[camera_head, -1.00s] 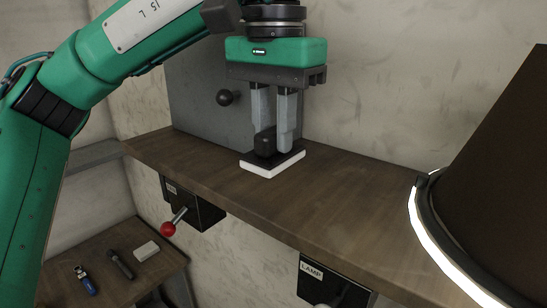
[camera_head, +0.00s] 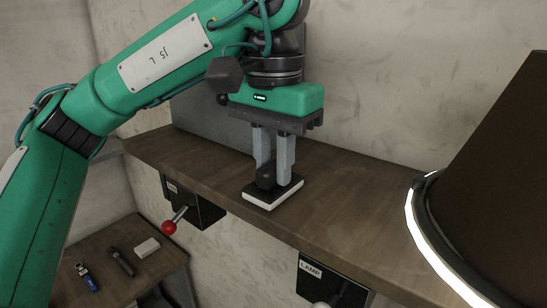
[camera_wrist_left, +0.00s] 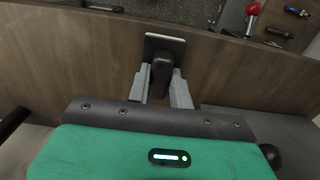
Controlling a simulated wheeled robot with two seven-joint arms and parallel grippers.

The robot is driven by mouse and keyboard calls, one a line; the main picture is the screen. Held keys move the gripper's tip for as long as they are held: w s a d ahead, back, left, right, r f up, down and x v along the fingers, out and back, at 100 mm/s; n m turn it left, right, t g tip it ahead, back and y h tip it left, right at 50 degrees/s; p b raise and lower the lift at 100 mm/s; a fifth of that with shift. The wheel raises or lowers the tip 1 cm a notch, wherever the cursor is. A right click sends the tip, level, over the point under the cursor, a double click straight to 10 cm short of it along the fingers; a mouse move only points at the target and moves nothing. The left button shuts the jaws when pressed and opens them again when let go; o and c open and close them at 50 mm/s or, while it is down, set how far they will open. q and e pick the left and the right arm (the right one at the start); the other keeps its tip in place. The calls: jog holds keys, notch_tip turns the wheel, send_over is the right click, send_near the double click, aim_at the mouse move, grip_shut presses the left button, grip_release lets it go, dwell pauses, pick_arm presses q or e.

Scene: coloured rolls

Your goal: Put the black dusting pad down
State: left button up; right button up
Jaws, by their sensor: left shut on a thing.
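The black dusting pad (camera_head: 272,195) has a flat base with a white lower edge and an upright black handle. My left gripper (camera_head: 274,182) points down over it and is shut on the handle. In the left wrist view, the pad's black handle (camera_wrist_left: 163,70) sits between the two grey fingers. The pad is at the wooden shelf (camera_head: 345,195), close to its front edge; I cannot tell whether its base touches the wood. My right gripper is not in view.
A grey panel (camera_head: 210,130) stands at the back left. A dark lampshade (camera_head: 490,180) fills the right. Below the shelf edge are a red-knobbed lever (camera_head: 170,227) and a box labelled LAMP (camera_head: 335,285). A lower table (camera_head: 105,285) holds small items. The shelf right of the pad is clear.

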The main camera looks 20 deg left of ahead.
aim_at(273, 163)
pick_arm(q)
jog(key=o, duration=0.9)
jog(key=shift+w+f, duration=0.1)
jog(key=shift+f, duration=0.05)
jog(key=shift+r, duration=0.65)
notch_tip(273, 163, up, 11)
jog(key=shift+r+b, duration=0.1)
jog(key=shift+b, duration=0.4)
